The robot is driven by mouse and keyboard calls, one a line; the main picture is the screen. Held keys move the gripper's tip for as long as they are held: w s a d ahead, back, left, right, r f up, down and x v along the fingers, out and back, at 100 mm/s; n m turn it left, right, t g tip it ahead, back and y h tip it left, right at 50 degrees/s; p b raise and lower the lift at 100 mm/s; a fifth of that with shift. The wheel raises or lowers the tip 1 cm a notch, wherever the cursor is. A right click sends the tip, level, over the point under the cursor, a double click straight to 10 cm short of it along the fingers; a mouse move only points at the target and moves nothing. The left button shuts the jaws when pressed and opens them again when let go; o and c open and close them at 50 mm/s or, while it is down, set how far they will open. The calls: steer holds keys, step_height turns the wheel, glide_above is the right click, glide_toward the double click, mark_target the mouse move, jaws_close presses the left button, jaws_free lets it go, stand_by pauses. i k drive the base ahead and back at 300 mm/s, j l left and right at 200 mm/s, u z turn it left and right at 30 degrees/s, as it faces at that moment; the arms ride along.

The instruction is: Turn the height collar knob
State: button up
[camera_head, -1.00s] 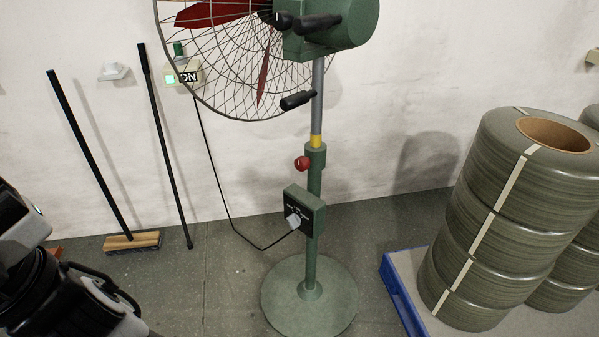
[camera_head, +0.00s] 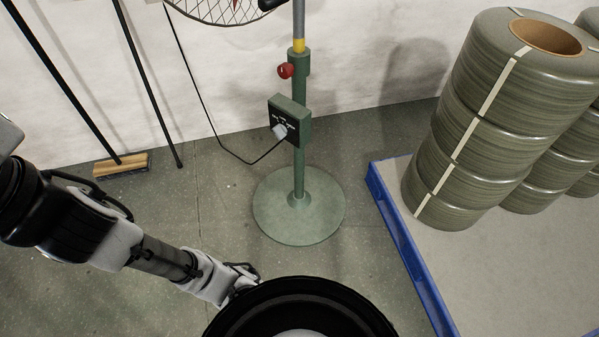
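The height collar knob (camera_head: 286,70) is a red round knob on the left side of the green collar (camera_head: 299,62) of a standing fan. A yellow band (camera_head: 299,46) sits just above the collar on the grey pole. Below it is a dark control box (camera_head: 289,120) with a pale dial (camera_head: 280,132). The pole rises from a round green base (camera_head: 298,205). My arm crosses the lower left, well apart from the knob. My gripper's fingers do not show.
A blue pallet (camera_head: 402,255) with stacked grey-green coils (camera_head: 480,120) stands to the right of the fan base. A broom (camera_head: 121,164) and a dark pole lean on the wall at left. A cable runs from the wall to the box. Floor around the base is clear.

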mark_target(285, 70)
steer(key=i+j+u, duration=0.2)
steer(key=u, duration=0.3)
steer(key=i+u, duration=0.25)
steer(key=u, duration=0.2)
steer(key=j, duration=0.05)
